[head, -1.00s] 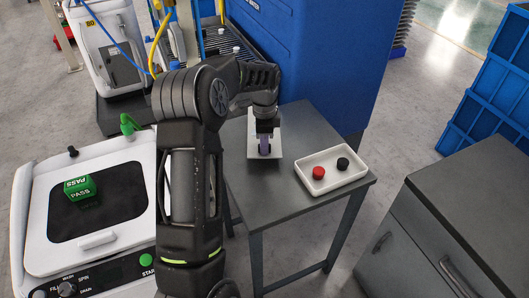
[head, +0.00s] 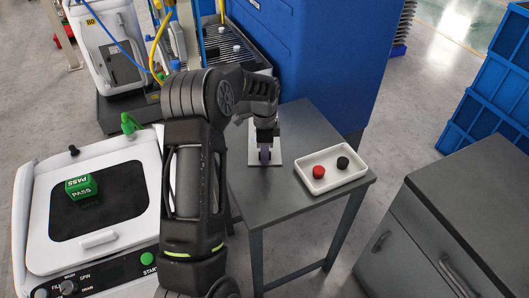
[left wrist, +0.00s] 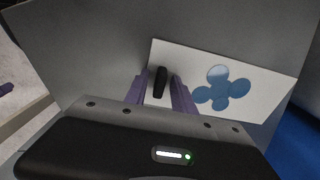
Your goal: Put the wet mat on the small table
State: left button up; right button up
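The mat (head: 254,157) is a thin white sheet on the small grey table (head: 284,207). In the left wrist view the mat (left wrist: 275,82) shows a blue blotched patch (left wrist: 222,90) and a short black grip (left wrist: 160,82) standing up from it. My left gripper (head: 265,155) is over the mat, pointing down. Its purple fingers (left wrist: 160,92) stand either side of the black grip, with a narrow gap showing beside it, so they look open. Whether the mat lies fully flat is hard to tell. My right gripper is out of view.
A white tray (head: 336,184) with a red knob (head: 318,172) and a black knob (head: 342,163) takes up the table's right part. A large blue cabinet (head: 325,60) stands behind.

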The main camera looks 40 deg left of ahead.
pick_arm(q)
jog(key=shift+r, duration=0.35)
notch_tip(320, 180, up, 12)
jog(key=shift+f+b, duration=0.2)
jog(key=shift+b, duration=0.4)
dwell(0.6)
